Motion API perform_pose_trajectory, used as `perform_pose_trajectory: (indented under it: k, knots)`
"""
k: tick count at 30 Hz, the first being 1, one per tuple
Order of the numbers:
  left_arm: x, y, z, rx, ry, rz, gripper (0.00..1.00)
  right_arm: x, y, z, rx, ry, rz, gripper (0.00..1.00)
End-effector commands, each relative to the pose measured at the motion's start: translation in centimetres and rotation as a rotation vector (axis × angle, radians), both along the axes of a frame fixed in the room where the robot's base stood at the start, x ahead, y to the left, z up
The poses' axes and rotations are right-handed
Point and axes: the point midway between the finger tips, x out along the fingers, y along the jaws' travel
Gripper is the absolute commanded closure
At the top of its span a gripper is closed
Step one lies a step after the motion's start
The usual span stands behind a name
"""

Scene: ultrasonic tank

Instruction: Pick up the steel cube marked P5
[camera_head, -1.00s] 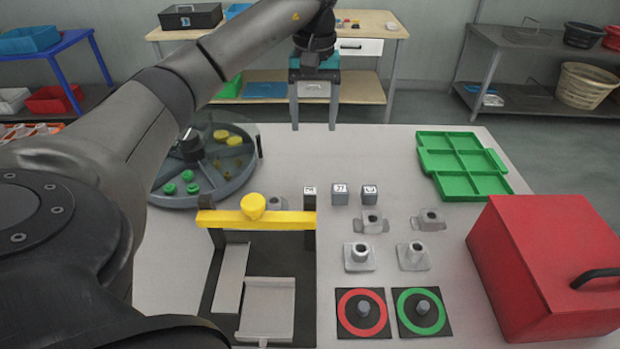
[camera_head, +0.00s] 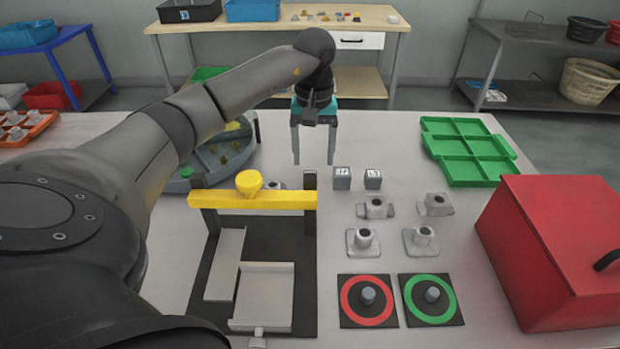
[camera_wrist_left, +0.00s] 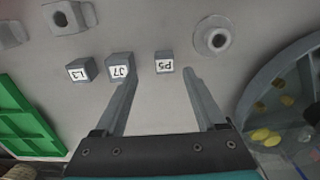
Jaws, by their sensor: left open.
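The P5 cube is a small grey steel cube with a white label, seen in the left wrist view (camera_wrist_left: 164,62). It lies just beyond my left gripper's fingertips and between them in that picture. My left gripper (camera_head: 314,160) is open and empty, pointing down above the table behind the cube row; it also shows in the left wrist view (camera_wrist_left: 160,78). The cube marked J7 (camera_head: 342,178) appears close to one finger in the wrist view (camera_wrist_left: 118,66). In the head view P5 cannot be made out near the fixture's dark post. My right gripper is not in view.
Cube L3 (camera_head: 373,178) stands beside J7. A fixture with a yellow bar (camera_head: 220,199) is at left front. Several grey fittings stand in front of the cubes. A green tray (camera_head: 440,150) and a red box (camera_head: 560,240) are on the right.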

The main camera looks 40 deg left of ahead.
Motion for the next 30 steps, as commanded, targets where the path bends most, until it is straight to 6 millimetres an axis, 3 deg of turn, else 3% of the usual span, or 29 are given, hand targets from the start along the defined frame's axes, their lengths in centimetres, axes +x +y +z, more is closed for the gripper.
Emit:
perform_pose_trajectory:
  k: [12,21,30]
  knots:
    - [-0.4,0.7,-4.8,-0.001,0.002,0.0,0.28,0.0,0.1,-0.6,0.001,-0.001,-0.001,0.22]
    - [-0.3,0.7,-5.3,-0.001,-0.001,0.0,0.28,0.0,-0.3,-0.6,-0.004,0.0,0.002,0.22]
    - [-0.3,0.7,-5.3,-0.001,-0.001,0.0,0.59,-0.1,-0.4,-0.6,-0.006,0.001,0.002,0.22]
